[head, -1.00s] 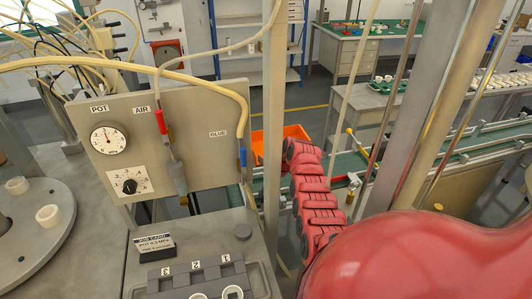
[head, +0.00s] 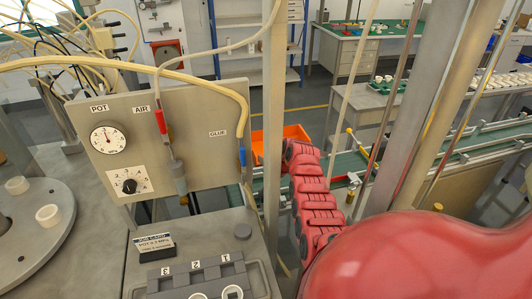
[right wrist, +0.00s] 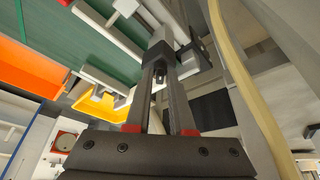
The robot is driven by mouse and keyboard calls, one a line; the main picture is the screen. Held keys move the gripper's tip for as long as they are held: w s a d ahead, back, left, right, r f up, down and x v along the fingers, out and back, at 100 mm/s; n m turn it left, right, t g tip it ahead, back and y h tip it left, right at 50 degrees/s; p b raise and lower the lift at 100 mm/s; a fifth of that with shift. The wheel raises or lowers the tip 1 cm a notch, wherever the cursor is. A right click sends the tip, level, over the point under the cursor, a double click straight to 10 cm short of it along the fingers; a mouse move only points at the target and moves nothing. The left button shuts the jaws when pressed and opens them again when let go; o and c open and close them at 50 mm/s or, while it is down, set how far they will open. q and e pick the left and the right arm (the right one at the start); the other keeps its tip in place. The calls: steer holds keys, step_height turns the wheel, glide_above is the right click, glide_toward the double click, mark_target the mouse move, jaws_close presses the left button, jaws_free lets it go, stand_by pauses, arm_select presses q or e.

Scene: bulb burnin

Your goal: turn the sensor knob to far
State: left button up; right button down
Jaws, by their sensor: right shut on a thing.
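My right arm (head: 318,200) reaches toward the conveyor in the head view. Its gripper is hidden there behind the panel and post. In the right wrist view my right gripper (right wrist: 163,72) is shut on a small dark part at a grey block (right wrist: 188,58). The part looks like the sensor knob, but the fingers cover most of it, so its setting cannot be read. My left gripper is not in view.
A panel (head: 195,110) at left carries a POT gauge (head: 109,138) and a black dial knob (head: 129,186). A metal post (head: 272,120) stands beside my arm. An orange bin (head: 296,132) and green conveyor (head: 345,165) lie beyond; a pale hose (right wrist: 238,80) runs close to the gripper.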

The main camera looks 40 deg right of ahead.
steer(key=shift+w+r+m, duration=0.1)
steer(key=shift+r+m, duration=0.05)
steer(key=shift+m, duration=0.15)
steer(key=shift+m+h, duration=0.3)
steer(key=c, duration=0.8)
jaws_free()
steer(key=shift+s+r+p, duration=0.2)
steer(key=shift+r+p, duration=0.2)
steer(key=shift+p, duration=0.05)
steer(key=p+v, duration=0.2)
steer(key=v, duration=0.3)
steer(key=p+v, duration=0.2)
steer(key=v, duration=0.4)
steer(key=p+v, duration=0.2)
steer(key=v, duration=0.3)
steer(key=shift+s+r+p, duration=0.1)
steer(key=shift+s+p, duration=0.25)
steer(key=shift+p, duration=0.05)
